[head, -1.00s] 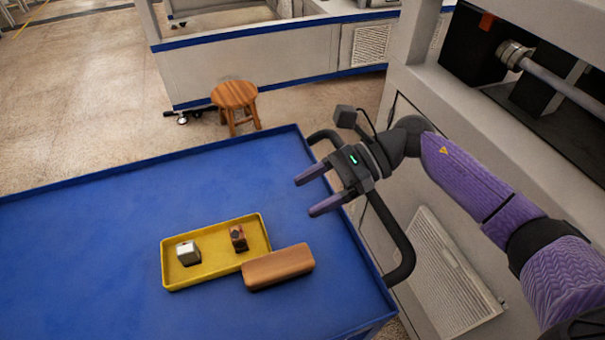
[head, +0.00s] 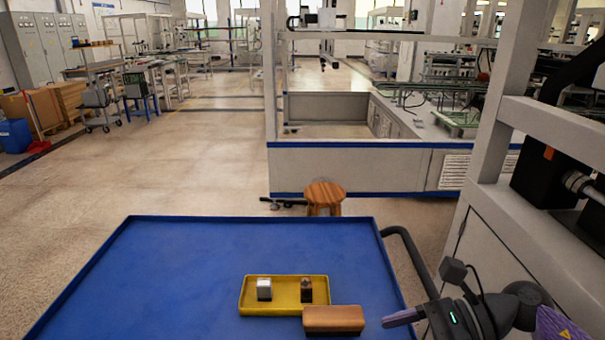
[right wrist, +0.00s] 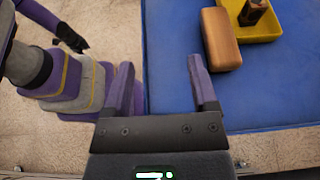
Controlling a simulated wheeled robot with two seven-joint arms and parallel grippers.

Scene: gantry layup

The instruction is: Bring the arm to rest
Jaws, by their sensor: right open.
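My right gripper (right wrist: 160,66) is open and empty.
A blue-topped table (head: 200,270) holds a yellow tray (head: 283,309) with a whitish block (head: 264,289) and a dark brown block (head: 306,290). A brown block (head: 333,319) lies at its front right. A black handle (head: 410,258), a stool (head: 324,194) and a grey machine frame (head: 500,240) stand nearby.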

